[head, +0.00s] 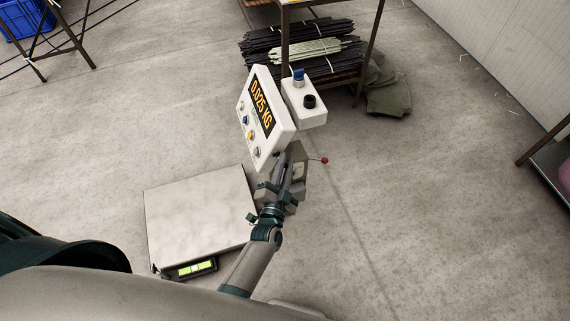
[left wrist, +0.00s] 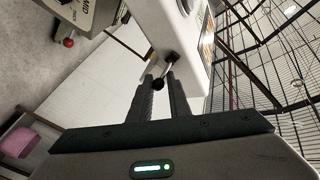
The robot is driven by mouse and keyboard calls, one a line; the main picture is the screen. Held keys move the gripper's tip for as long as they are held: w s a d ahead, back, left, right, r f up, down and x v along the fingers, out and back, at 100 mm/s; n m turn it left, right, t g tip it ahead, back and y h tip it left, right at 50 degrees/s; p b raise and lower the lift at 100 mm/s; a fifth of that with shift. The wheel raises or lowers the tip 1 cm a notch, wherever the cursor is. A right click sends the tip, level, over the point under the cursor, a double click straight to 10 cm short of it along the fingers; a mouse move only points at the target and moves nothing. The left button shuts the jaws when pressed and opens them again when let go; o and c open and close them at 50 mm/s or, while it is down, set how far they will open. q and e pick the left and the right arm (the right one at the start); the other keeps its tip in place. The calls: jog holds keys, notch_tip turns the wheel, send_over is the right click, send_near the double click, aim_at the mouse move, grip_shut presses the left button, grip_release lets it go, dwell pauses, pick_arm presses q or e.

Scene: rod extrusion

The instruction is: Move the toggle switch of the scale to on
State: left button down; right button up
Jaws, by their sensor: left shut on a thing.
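The scale has a flat metal platform (head: 198,210) on the floor and a raised white display head (head: 264,118) reading 0.025 KG, with several buttons under the digits. The display head's white housing (left wrist: 170,35) also fills the top middle of the left wrist view. In the head view my left gripper (head: 288,162) is just below the display head, and the toggle is hidden. My right gripper is not in view.
A white box with a blue knob (head: 299,76) and a black button is joined to the display head's right. A red-tipped lever (head: 323,160) sticks out right of my gripper. A rack with bundled rods (head: 300,45) stands behind.

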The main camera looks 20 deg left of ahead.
pick_arm(q)
jog(key=shift+s+f, duration=0.25)
jog(key=shift+f, duration=0.3)
jog(key=c, duration=1.7)
grip_release()
jog(key=shift+c, duration=0.2)
jog(key=shift+w, duration=0.1)
jog(key=shift+w+a+r, duration=0.1)
jog(key=shift+r, duration=0.15)
jog(key=s+p, duration=0.3)
jog(key=s, duration=1.4)
jog(key=shift+s+d, duration=0.2)
jog(key=shift+d, duration=0.25)
